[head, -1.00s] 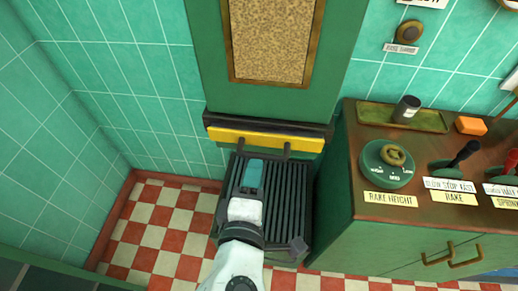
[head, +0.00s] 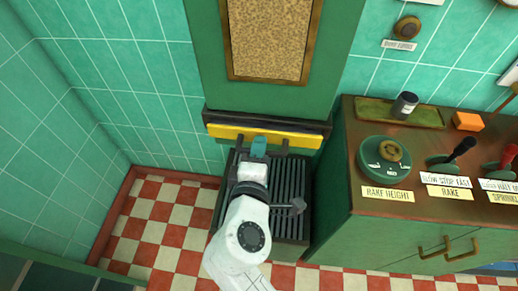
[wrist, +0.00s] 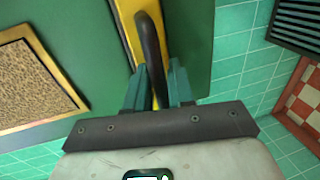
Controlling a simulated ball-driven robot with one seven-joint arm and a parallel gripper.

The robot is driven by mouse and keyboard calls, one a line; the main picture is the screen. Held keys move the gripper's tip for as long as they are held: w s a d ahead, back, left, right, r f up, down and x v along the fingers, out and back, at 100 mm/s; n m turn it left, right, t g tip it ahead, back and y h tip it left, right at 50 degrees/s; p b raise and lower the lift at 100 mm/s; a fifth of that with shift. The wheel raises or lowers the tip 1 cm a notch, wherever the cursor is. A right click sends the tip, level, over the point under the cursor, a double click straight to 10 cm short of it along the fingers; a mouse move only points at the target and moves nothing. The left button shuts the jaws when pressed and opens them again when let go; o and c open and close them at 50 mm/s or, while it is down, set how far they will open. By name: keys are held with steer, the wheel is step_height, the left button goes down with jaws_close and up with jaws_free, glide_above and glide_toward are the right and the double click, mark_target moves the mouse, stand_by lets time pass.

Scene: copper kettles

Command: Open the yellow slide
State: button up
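The yellow slide (head: 300,139) is a horizontal yellow bar in a dark frame under the green panel. In the wrist view, the teal fingers of my gripper (wrist: 158,86) stand on both sides of the dark curved handle (wrist: 150,45), in front of the yellow slide (wrist: 128,25). The handle lies between the fingers. I cannot tell whether both fingers press on it.
A dark ribbed grate (head: 292,195) lies below the slide. A green cabinet with a wooden top (head: 420,150) stands close at the right, bearing a rake height dial (head: 385,158) and levers. Checkered floor (head: 160,225) is free at the left.

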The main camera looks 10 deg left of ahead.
jaws_close()
steer(key=shift+s, duration=0.1)
steer(key=f+v, duration=0.2)
steer(key=v, duration=0.9)
steer(key=shift+s+f+p, duration=0.2)
steer(key=shift+s+p, duration=0.15)
steer(key=shift+o, duration=1.7)
jaws_free()
steer(key=b+v, duration=0.1)
steer(key=v, duration=0.9)
steer(key=shift+s, duration=0.4)
